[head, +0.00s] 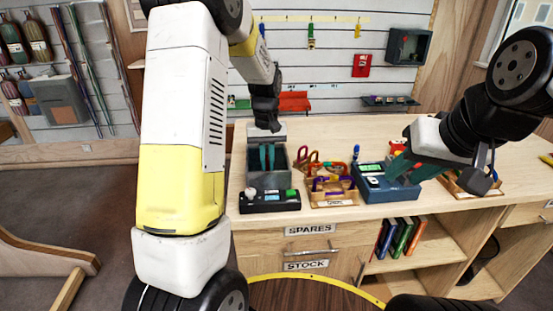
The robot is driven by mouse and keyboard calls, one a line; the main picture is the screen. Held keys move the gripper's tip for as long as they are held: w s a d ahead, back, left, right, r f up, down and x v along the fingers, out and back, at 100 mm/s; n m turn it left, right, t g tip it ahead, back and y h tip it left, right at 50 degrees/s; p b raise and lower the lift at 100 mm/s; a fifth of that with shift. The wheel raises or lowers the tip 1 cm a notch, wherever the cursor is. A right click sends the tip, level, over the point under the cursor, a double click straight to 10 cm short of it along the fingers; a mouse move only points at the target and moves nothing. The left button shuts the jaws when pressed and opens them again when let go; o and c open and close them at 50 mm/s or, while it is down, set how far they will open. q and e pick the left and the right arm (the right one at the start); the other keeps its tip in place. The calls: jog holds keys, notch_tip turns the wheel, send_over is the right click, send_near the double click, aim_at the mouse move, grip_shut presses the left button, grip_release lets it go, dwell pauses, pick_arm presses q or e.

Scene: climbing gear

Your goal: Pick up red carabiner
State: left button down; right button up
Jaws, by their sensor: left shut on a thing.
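A wooden tray (335,203) on the counter holds several small coloured loops that look like carabiners. A dark red one (305,158) shows at its back left, and an orange-red one (331,170) lies further right. My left gripper (267,157) points down with its teal fingertips close together in front of or inside a dark grey box, left of the tray. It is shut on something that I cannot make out. My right gripper (416,170) is over the right part of the blue-grey box, its teal fingers apart and seemingly empty.
The dark grey box (281,180) has a black device (269,201) in front of it. The blue-grey box (370,186) stands right of the tray, with a red object (397,146) behind it. Bare counter (345,133) lies behind. A shelf below holds several books (401,236).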

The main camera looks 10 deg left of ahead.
aim_at(267, 160)
pick_arm(q)
notch_tip(267, 160, up, 10)
jog(key=shift+r, duration=0.1)
dwell(0.4)
jog(key=c, duration=2.1)
grip_release()
grip_shut()
